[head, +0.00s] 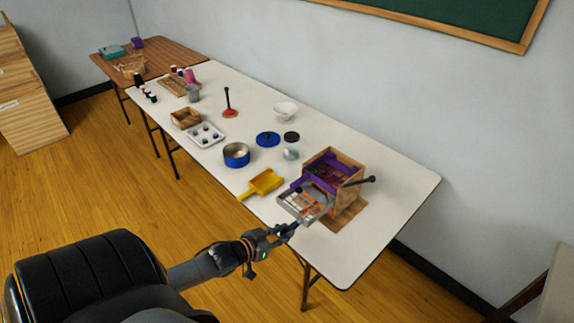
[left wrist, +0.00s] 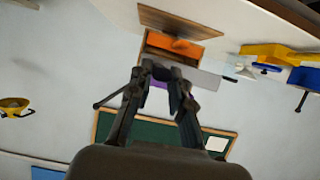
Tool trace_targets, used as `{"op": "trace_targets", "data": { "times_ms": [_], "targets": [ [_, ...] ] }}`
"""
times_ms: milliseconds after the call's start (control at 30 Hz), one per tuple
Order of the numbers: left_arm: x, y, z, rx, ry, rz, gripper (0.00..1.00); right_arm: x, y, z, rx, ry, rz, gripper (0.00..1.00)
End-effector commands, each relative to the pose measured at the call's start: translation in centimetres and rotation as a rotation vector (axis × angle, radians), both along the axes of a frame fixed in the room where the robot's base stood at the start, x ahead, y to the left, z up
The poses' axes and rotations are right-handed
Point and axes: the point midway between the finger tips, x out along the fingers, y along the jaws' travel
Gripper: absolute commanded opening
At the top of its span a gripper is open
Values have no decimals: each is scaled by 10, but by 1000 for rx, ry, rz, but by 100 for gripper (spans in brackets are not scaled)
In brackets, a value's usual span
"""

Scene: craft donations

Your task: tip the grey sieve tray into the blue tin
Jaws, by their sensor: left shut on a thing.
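The grey sieve tray (head: 292,207) is at the front edge of the table, in front of the wooden box, with a mesh-like floor and small pieces that I cannot make out. My left gripper (head: 283,231) is shut on its near side. In the left wrist view my left gripper (left wrist: 163,75) closes at the grey tray (left wrist: 205,80), which is partly hidden by the fingers. I cannot tell whether the tray is clear of the table. The blue tin (head: 236,158) stands upright and open to the left, beyond the yellow scoop. My right gripper is not in view.
The wooden box (head: 347,163) with purple and orange inside stands behind the tray; a dark handle (head: 360,181) sticks out beside it. A yellow scoop (head: 263,183) lies between tray and tin. A blue lid (head: 268,139) and a jar (head: 291,153) are behind. The table's right end is clear.

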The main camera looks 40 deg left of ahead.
Motion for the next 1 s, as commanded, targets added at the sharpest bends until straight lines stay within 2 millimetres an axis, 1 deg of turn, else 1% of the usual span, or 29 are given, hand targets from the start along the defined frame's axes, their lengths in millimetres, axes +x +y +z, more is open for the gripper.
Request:
{"op": "trace_targets", "data": {
  "times_ms": [100, 633, 1000],
  "targets": [
    [-8, 1, 2, 0, 1, 1, 0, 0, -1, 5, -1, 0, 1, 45],
    [-39, 3, 1, 0, 1, 1, 0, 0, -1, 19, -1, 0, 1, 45],
    [-42, 4, 0, 1, -1, 0, 0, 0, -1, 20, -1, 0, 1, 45]
  ]
}}
